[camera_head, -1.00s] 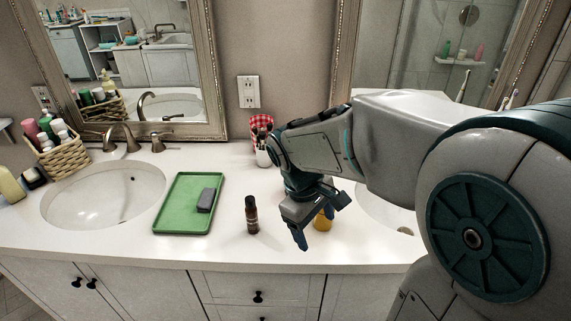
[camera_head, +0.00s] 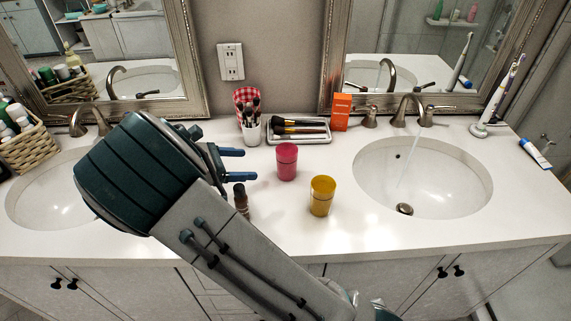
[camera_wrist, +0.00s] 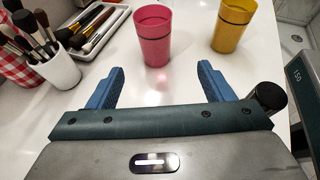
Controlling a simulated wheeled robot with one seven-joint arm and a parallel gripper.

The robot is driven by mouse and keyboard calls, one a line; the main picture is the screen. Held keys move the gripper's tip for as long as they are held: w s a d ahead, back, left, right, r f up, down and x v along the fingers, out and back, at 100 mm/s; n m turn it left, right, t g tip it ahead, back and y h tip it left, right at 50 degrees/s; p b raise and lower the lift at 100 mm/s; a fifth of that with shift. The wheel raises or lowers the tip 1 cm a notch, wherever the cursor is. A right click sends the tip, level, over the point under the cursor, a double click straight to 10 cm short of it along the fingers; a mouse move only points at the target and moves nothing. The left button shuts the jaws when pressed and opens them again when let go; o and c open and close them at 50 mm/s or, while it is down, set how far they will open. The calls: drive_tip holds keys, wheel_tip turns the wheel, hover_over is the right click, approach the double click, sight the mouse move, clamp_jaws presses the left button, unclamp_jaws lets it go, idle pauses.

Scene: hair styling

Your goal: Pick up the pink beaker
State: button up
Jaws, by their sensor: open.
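The pink beaker (camera_head: 287,161) stands upright on the white counter, left of the right sink. It also shows in the wrist view (camera_wrist: 153,36), ahead of and between the two blue fingers. My gripper (camera_head: 240,164) is open and empty, to the left of the beaker with its fingers pointing toward it. A gap of counter lies between the fingertips and the beaker. In the wrist view my gripper (camera_wrist: 160,84) has its fingers spread wider than the beaker.
A yellow beaker (camera_head: 322,196) stands close by, in front and right. A dark brown bottle (camera_head: 241,200) is just below my gripper. Behind are a white cup of brushes (camera_head: 251,130), a brush tray (camera_head: 299,131) and an orange box (camera_head: 341,112). The right sink (camera_head: 422,178) has running water.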

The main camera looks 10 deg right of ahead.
sight(278, 163)
drive_tip(key=x, duration=0.8)
drive_tip(key=shift+w+d+f+p, duration=0.15)
drive_tip(key=shift+d+f+p, duration=0.05)
drive_tip(key=shift+d+p, duration=0.15)
drive_tip(key=x, duration=0.5)
drive_tip(key=shift+w+p, duration=0.35)
drive_tip(key=shift+p, duration=0.05)
drive_tip(key=shift+a, duration=0.1)
drive_tip(key=c, duration=1)
